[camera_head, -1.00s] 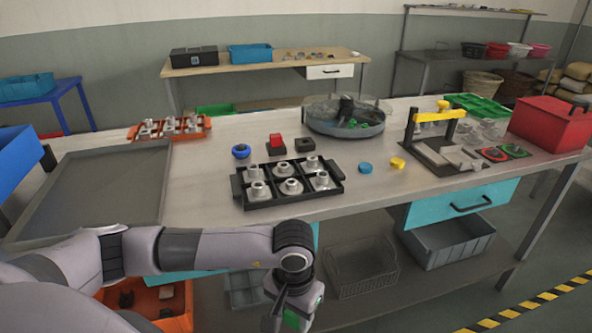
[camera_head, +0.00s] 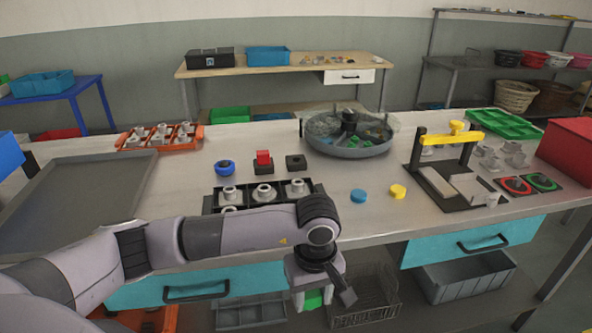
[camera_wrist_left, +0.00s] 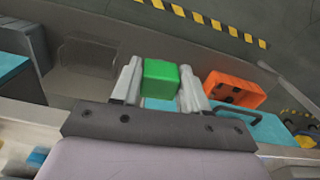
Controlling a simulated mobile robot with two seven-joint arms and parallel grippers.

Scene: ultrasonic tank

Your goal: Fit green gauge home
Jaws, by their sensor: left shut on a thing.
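The green gauge (camera_head: 313,300) is a bright green block. My left gripper (camera_head: 317,298) is shut on it, in front of the bench's front edge and below the top. In the left wrist view the green gauge (camera_wrist_left: 160,79) sits between the two fingers. On the bench stands a black block with a dark recess on top (camera_head: 296,162), seemingly empty. Beside it, a red block (camera_head: 263,157) sits upright on a similar black base (camera_head: 263,170). My right gripper is not in view.
A black tray of grey fittings (camera_head: 318,190) lies partly behind my left arm. A blue-ringed knob (camera_head: 224,167), blue disc (camera_head: 358,196) and yellow disc (camera_head: 397,192) stand nearby. A round grey tank (camera_head: 348,150) is behind. A teal drawer (camera_head: 472,242) and wire basket (camera_head: 365,300) lie below.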

